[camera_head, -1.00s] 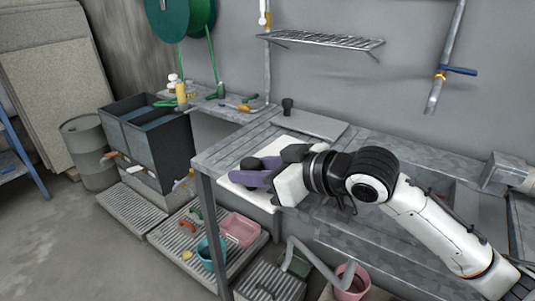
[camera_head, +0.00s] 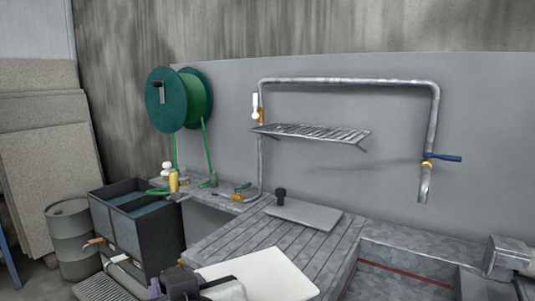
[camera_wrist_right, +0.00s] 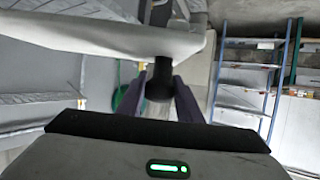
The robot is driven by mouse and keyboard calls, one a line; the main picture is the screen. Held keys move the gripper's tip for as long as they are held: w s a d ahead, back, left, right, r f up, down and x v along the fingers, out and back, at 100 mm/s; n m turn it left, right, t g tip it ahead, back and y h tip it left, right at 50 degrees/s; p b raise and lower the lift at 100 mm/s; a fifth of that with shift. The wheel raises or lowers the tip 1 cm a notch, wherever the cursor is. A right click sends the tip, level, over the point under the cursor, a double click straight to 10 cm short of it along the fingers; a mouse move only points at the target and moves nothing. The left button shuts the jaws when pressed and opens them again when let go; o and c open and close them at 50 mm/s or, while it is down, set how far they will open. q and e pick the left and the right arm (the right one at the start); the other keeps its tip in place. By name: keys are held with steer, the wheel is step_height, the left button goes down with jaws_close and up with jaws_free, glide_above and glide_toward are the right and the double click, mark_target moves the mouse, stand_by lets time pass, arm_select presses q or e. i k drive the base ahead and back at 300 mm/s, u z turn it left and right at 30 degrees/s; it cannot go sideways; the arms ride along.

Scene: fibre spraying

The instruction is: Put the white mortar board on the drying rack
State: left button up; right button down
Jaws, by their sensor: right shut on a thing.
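The white mortar board (camera_head: 270,275) is at the bottom of the head view, in front of the slatted bench. In the right wrist view its pale slab (camera_wrist_right: 110,35) spans the top left, with a dark handle (camera_wrist_right: 160,85) coming down from it. My right gripper (camera_wrist_right: 160,100), with purple fingers, is shut on that handle. In the head view only part of the right gripper (camera_head: 170,287) shows at the bottom edge. The board appears held clear of the bench. The drying rack, a wire shelf (camera_head: 312,132) on the grey wall, looks empty. My left gripper is out of view.
A grey board with a black knob (camera_head: 302,214) lies on the slatted bench (camera_head: 225,245). A metal pipe with a blue valve (camera_head: 442,157) runs along the wall around the rack. A green hose reel (camera_head: 180,100) and dark tubs (camera_head: 138,228) are at left. Space above the bench is free.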

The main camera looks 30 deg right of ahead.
mark_target(313, 132)
steer(key=u, duration=0.75)
steer(key=i, duration=2.55)
steer(key=z, duration=0.8)
